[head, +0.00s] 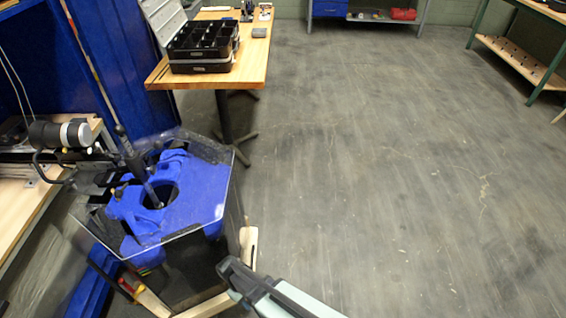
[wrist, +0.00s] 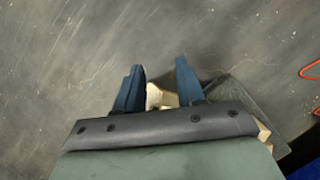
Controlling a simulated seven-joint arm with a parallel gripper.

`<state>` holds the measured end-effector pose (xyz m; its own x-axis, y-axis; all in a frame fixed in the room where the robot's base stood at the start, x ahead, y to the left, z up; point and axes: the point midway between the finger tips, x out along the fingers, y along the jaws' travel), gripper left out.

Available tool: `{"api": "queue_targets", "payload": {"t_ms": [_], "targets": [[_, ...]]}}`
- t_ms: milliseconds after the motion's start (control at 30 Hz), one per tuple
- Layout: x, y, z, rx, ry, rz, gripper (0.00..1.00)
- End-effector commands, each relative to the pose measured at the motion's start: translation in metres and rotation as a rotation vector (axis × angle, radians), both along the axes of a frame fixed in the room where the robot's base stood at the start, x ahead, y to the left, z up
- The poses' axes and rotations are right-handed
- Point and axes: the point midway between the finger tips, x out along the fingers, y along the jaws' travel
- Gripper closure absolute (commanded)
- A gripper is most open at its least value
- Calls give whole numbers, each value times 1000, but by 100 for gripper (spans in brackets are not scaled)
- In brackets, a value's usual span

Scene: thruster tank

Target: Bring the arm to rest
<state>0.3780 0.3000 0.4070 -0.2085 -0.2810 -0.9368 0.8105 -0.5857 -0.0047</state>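My gripper (wrist: 160,78) shows in the wrist view with its two blue fingers spread apart. I see nothing held between them; the floor and a pale wooden piece (wrist: 160,97) lie beyond. In the head view my gripper (head: 234,294) is at the bottom, just right of the tank's wooden base, with its fingers mostly hidden. The thruster tank (head: 205,200) has a blue top under a clear hexagonal cover, with a round central opening. A dark rod stands tilted in that opening.
A wooden table (head: 250,62) with a black organizer case (head: 203,47) stands behind the tank. A workbench (head: 30,205) is at the left, and a shelf bench (head: 520,64) at the far right. The grey floor (head: 390,170) is clear on the right. An orange cable (wrist: 309,70) shows in the wrist view.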

Motion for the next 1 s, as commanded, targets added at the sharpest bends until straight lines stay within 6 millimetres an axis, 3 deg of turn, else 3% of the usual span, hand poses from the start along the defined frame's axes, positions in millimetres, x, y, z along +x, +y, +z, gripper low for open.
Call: {"api": "queue_targets", "payload": {"t_ms": [33, 100, 500, 1000], "targets": [[0, -20, 1, -7, 8, -40, 62], [0, -42, 0, -15, 17, -92, 62], [-20, -158, 2, -59, 74, -386, 62], [-84, -265, 16, -99, 161, -750, 62]]}}
